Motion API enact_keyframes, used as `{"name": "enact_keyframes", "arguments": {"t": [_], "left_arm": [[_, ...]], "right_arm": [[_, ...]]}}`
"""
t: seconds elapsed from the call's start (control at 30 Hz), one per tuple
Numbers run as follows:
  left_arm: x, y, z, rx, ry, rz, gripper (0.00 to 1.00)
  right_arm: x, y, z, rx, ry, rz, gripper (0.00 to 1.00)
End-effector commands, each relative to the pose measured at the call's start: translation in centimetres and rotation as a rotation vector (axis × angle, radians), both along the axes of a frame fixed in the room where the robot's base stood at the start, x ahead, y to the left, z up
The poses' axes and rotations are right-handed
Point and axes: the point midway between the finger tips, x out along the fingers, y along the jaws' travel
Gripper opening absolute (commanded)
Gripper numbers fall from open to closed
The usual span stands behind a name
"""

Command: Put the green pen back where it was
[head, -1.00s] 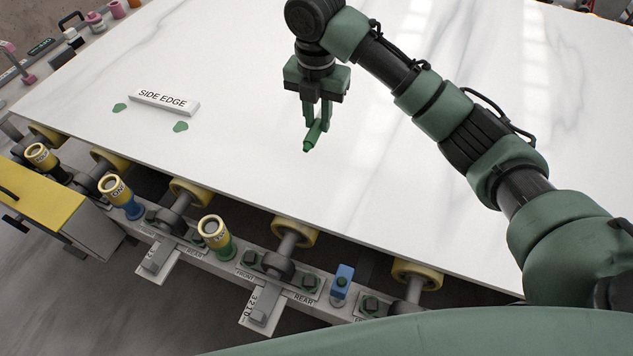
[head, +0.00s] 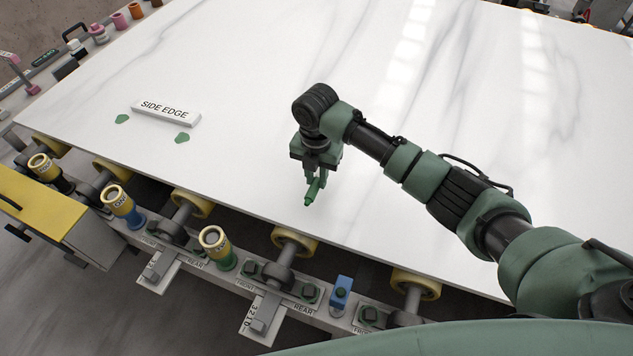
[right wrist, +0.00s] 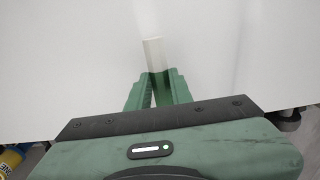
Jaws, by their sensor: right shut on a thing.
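My right gripper (head: 315,183) is low over the white stone slab (head: 250,70), near its front edge. It is shut on the green pen (head: 309,198), which sticks out tilted below the fingertips in the head view. In the right wrist view the two green fingers (right wrist: 158,90) are close together, with a pale block-like piece (right wrist: 154,53) just beyond their tips; I cannot tell whether it is part of the pen. A yellow-topped holder with a green base (head: 215,247) stands on the rail in front of the slab, left of and below the gripper. My left gripper is not in view.
Similar holders with a blue base (head: 122,205) and a black base (head: 50,173) stand further left. Yellow rollers (head: 293,240) and a blue block (head: 341,292) line the front rail.

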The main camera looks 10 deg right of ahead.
Motion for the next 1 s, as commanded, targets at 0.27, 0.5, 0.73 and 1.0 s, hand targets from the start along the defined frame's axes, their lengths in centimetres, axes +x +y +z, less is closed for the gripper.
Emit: {"name": "enact_keyframes", "arguments": {"t": [0.27,0.5,0.73,1.0], "left_arm": [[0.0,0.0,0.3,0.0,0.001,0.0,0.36],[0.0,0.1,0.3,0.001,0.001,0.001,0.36],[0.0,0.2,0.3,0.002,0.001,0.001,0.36],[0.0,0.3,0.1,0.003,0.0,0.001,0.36]], "right_arm": [[0.0,0.0,-2.8,0.001,0.001,0.0,0.0],[0.0,0.0,-2.8,0.001,0.001,0.0,0.35],[0.0,0.0,-2.8,0.001,0.001,0.0,0.43],[0.1,0.1,-1.4,0.003,-0.003,0.0,0.43]]}}
